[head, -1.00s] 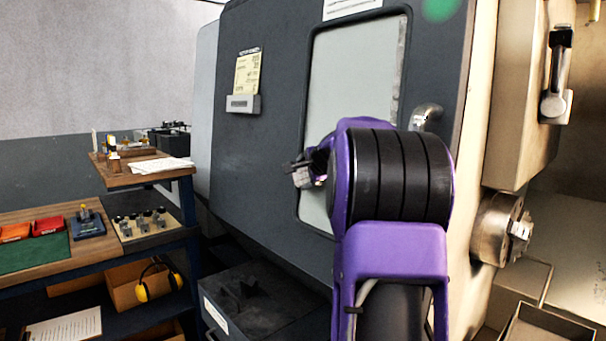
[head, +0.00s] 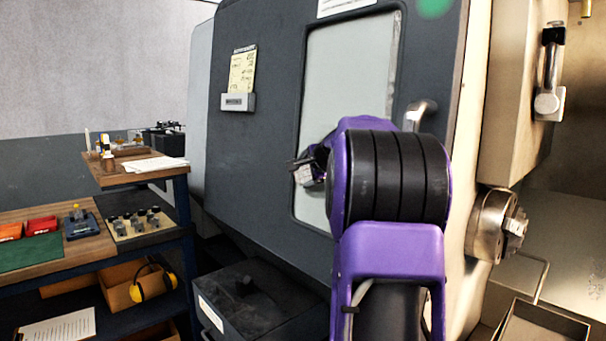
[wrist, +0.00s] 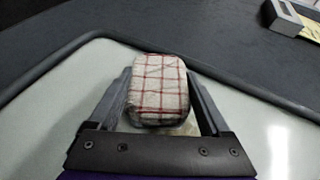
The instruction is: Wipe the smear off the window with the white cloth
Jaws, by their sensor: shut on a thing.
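My gripper (wrist: 160,84) is shut on a folded white cloth (wrist: 158,92) with a red check pattern, held as a pad between the two fingers. In the wrist view the pad is over the pale window pane (wrist: 65,115), near a corner of its dark frame. I cannot tell whether it touches the glass. A faint yellowish patch, perhaps the smear (wrist: 186,129), shows just below the pad, partly covered by it. In the head view the window (head: 350,75) is in the dark machine door, and my arm hides its lower part and most of the gripper.
A door handle (head: 418,114) juts out right of the window. A holder (head: 238,102) with a yellow sheet is on the door to the left. A dark box (head: 255,300) stands below. A wooden workbench (head: 95,245) with tools is at left; a metal chuck (head: 490,225) is at right.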

